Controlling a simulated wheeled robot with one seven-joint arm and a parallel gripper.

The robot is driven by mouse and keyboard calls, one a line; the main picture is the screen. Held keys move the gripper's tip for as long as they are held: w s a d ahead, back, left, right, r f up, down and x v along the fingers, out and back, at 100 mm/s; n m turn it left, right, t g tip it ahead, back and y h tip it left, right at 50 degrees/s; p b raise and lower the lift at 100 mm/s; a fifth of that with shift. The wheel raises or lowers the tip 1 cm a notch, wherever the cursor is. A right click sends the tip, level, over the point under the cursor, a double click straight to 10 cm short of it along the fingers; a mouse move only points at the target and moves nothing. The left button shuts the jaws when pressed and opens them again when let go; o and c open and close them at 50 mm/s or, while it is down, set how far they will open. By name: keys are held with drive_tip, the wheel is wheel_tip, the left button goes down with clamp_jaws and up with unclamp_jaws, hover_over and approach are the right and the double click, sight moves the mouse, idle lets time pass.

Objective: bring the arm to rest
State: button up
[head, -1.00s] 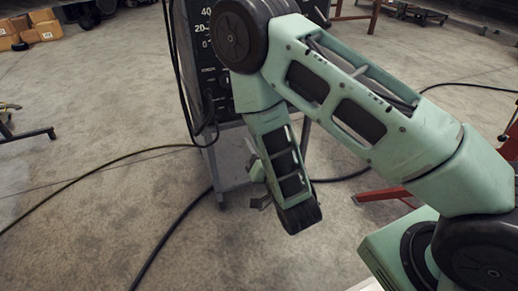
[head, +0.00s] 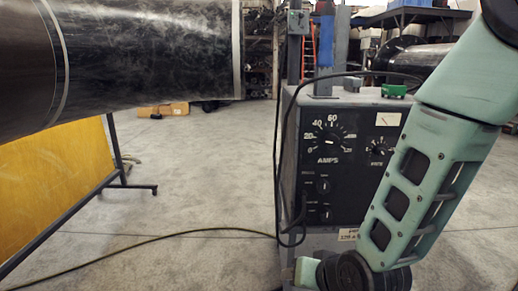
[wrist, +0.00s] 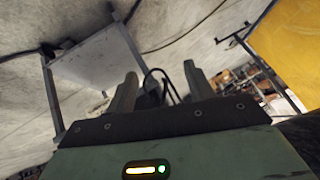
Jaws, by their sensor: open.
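My gripper (wrist: 158,88) shows in the wrist view with its two fingers spread apart. Nothing is seen between them except the background, with dark cable loops behind. In the head view my green arm comes down along the right side, in front of the welding machine, and bends at a dark joint at the bottom edge. The gripper's fingers cannot be made out there. A large dark flanged pipe (head: 150,55) crosses the upper left of the head view, well apart from the arm.
The welding machine (head: 335,160) stands on a cart close to my arm, with a black cable hanging beside it. A yellow panel (head: 60,185) on a metal frame stands at left; it also shows in the wrist view (wrist: 290,45). A hose (head: 150,242) crosses open floor.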

drive_tip(key=s+d+r+n+g+h, duration=0.2)
drive_tip(key=s+r+n+g, duration=0.25)
drive_tip(key=s, duration=0.45)
drive_tip(key=s+d+r+n+g+h, duration=0.1)
drive_tip(key=s+d+r+n+g, duration=0.3)
drive_tip(key=s, duration=0.6)
wheel_tip(320, 180, up, 35)
drive_tip(key=a+p, duration=0.1)
drive_tip(key=p, duration=3.3)
drive_tip(key=shift+s+t, duration=0.2)
drive_tip(key=shift+t, duration=0.15)
